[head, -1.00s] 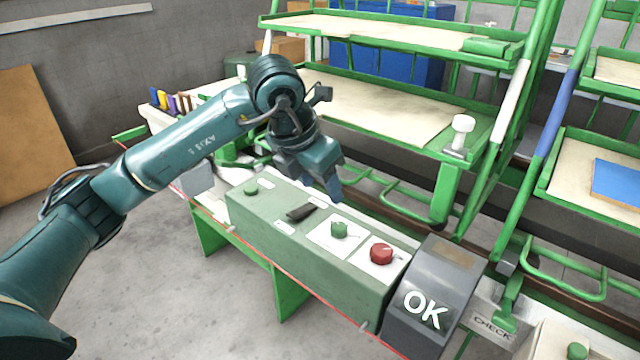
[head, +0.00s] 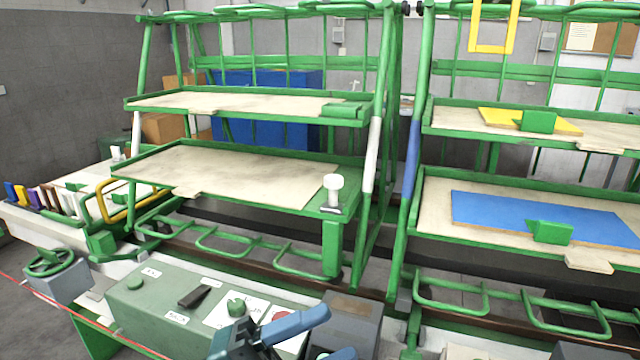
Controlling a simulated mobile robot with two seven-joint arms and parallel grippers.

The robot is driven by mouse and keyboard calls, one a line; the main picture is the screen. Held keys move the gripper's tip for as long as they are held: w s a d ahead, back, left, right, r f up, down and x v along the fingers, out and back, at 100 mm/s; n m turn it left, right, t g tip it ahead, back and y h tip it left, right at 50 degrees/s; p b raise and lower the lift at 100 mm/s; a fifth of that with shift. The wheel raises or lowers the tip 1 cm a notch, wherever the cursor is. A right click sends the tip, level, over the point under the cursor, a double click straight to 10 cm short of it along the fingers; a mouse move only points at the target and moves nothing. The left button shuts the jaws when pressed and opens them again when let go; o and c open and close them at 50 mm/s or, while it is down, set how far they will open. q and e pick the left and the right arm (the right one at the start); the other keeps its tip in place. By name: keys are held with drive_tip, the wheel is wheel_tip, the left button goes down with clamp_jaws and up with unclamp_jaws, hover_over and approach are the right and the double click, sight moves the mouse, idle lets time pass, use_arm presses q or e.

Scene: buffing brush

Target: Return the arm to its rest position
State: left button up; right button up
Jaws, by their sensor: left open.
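My left gripper (head: 330,333) shows at the bottom edge of the head view, to the right of centre of the control box. Its two blue-grey fingers are apart with nothing seen between them. It covers part of the green control box (head: 140,310) and partly hides the red knob (head: 282,316). The green knob (head: 237,307) shows just above the gripper. The rest of the left arm is mostly below the picture. My right gripper is not in view.
Green-framed racks with beige shelves (head: 230,170) stand behind the box. A white knob (head: 333,188) stands on the lower shelf's corner. A blue panel (head: 540,222) lies on the right rack. A green handwheel (head: 50,262) is at the left.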

use_arm(q)
drive_tip(key=w+a+f+n+t+y, duration=0.1)
drive_tip(key=a+f+n+t+y, duration=0.55)
drive_tip(key=n, duration=0.55)
drive_tip(key=w+a+f+n+t+y, duration=0.1)
drive_tip(key=a+f+n+t+y, duration=0.25)
drive_tip(key=n+t+y, duration=0.5)
drive_tip(key=s+a+f+n+g+y, duration=0.2)
drive_tip(key=s+f+n+g, duration=0.1)
drive_tip(key=f+n, duration=0.25)
drive_tip(key=s+a+f+n+g+y, duration=0.1)
drive_tip(key=s+a+f+n+g, duration=0.1)
drive_tip(key=s+f+n, duration=0.35)
drive_tip(key=r+g+p, duration=0.1)
drive_tip(key=p, duration=0.4)
drive_tip(key=w+m+g+y+p, duration=0.1)
drive_tip(key=p, duration=0.4)
drive_tip(key=r+m+g+p, duration=0.1)
drive_tip(key=p, duration=0.4)
drive_tip(key=shift+w+r, duration=0.25)
drive_tip(key=shift+r, duration=0.1)
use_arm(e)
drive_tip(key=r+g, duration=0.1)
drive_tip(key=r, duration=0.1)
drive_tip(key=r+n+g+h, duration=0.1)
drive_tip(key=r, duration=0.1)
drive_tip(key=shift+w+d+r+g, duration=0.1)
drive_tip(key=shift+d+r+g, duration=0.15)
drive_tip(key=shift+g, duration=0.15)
